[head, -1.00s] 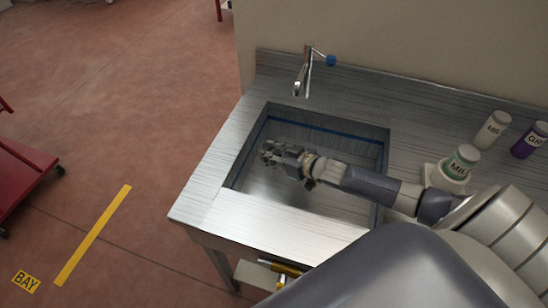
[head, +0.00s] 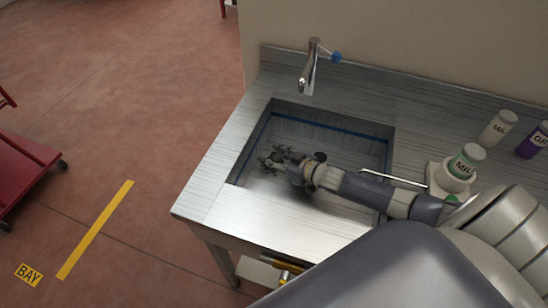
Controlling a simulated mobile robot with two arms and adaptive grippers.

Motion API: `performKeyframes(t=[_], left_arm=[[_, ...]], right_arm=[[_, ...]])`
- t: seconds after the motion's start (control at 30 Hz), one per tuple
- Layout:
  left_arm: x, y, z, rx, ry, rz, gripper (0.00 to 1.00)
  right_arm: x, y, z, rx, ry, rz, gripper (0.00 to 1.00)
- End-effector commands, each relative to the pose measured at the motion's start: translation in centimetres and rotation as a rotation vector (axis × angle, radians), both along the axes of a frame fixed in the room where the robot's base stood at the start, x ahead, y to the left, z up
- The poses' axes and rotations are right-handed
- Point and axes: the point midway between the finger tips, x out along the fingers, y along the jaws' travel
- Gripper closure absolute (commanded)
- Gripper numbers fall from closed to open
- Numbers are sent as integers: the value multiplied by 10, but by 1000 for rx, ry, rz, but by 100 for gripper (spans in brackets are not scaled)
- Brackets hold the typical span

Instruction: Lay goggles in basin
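The basin (head: 340,128) is a rectangular steel sink with a blue line around its inner wall. My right gripper (head: 269,161) is down inside the basin, towards its left side, with its dark fingers spread. I see nothing clearly held between them. I cannot make out the goggles; my gripper and forearm cover part of the basin floor. A small dark rounded shape shows beside the wrist, and I cannot tell what it is. My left gripper is not in view.
A tap (head: 310,70) with a blue knob stands behind the basin. A white bottle (head: 498,128), a purple bottle (head: 532,140) and a green-labelled bottle (head: 466,162) in a pale holder stand right. A thin pale rod (head: 393,178) shows beside my forearm. A red cart (head: 25,170) stands left.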

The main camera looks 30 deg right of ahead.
Motion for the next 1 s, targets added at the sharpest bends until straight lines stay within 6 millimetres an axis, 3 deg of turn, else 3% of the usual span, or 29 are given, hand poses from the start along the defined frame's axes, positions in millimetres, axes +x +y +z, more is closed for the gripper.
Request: performKeyframes(t=[0.27, 0.8, 1.0], left_arm=[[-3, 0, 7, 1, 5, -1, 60], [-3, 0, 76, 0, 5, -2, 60], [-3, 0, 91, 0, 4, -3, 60]], right_arm=[[-4, -2, 6, 0, 2, -1, 53], [-77, -24, 41, -1, 4, -1, 53], [-98, -31, 48, 0, 2, 0, 53]])
